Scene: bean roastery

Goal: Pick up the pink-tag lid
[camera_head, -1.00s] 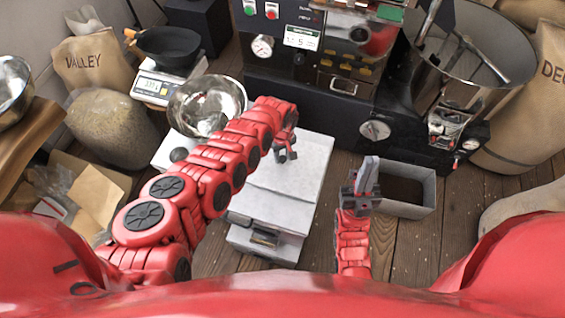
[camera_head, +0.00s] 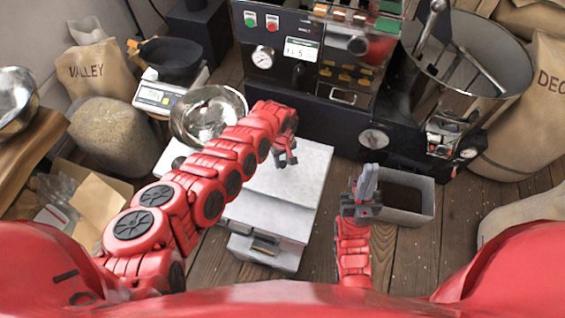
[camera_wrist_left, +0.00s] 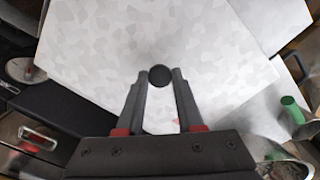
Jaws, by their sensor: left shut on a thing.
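My left gripper (camera_head: 286,159) is over the pale top of a white box (camera_head: 265,215) in the head view. In the left wrist view, the fingers of my left gripper (camera_wrist_left: 160,80) are shut on a dark round knob (camera_wrist_left: 160,75). Behind the knob is a broad pale, mottled surface (camera_wrist_left: 150,35), which looks like a lid; its full outline is cut off. I see no clear pink tag. My right gripper (camera_head: 366,190) points up near a grey open bin, its grey fingers close together; whether it holds anything is unclear.
A steel bowl (camera_head: 208,115) and a scale (camera_head: 155,95) with a black pan stand left of the box. The black roasting machine (camera_head: 330,120) is behind. The grey bin (camera_head: 415,210) is at the right, with bare wooden floor (camera_head: 445,235) around it.

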